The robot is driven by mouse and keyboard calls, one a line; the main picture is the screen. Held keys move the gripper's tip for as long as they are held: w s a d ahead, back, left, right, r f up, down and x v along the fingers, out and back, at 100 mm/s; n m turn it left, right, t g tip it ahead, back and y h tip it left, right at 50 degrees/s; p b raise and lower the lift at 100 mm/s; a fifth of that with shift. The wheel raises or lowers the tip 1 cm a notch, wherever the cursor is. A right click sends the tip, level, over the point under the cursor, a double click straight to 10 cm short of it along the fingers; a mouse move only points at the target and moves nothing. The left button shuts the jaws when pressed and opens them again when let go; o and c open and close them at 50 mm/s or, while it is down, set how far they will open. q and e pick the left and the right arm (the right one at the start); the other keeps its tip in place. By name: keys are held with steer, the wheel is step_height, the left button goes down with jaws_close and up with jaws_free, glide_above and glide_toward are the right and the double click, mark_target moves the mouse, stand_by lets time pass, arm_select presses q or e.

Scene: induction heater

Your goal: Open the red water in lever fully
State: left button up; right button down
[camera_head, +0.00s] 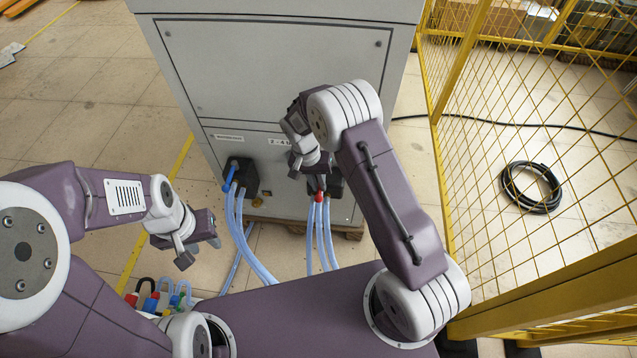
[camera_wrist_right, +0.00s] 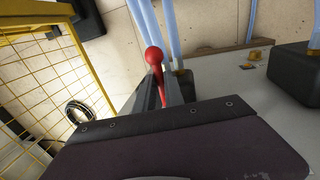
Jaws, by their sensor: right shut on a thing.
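The red lever (camera_wrist_right: 154,62) with its round knob shows in the right wrist view, between the fingers of my right gripper (camera_wrist_right: 160,88). The right gripper is shut on the lever. In the head view the red lever (camera_head: 319,196) shows as a small red spot at the right-hand hose block (camera_head: 335,186), low on the grey cabinet's front. My right gripper and arm hide most of that block. My left gripper (camera_head: 205,240) is open and empty, well to the left of the cabinet, with its fingers spread.
The grey cabinet (camera_head: 270,70) stands ahead on a wooden pallet. A blue lever (camera_head: 229,175) sits on the left hose block (camera_head: 243,178). Clear blue hoses (camera_head: 255,260) hang from both blocks. A yellow mesh fence (camera_head: 520,170) and coiled black cable (camera_head: 531,188) are at right.

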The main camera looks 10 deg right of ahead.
steer(key=c, duration=1.4)
jaws_free()
steer(key=shift+c, duration=0.2)
steer(key=shift+r, duration=0.1)
step_height(320, 180, up, 9)
steer(key=a+p, duration=0.1)
steer(key=p, duration=0.1)
steer(key=shift+w+a, duration=0.35)
steer(key=shift+w, duration=0.05)
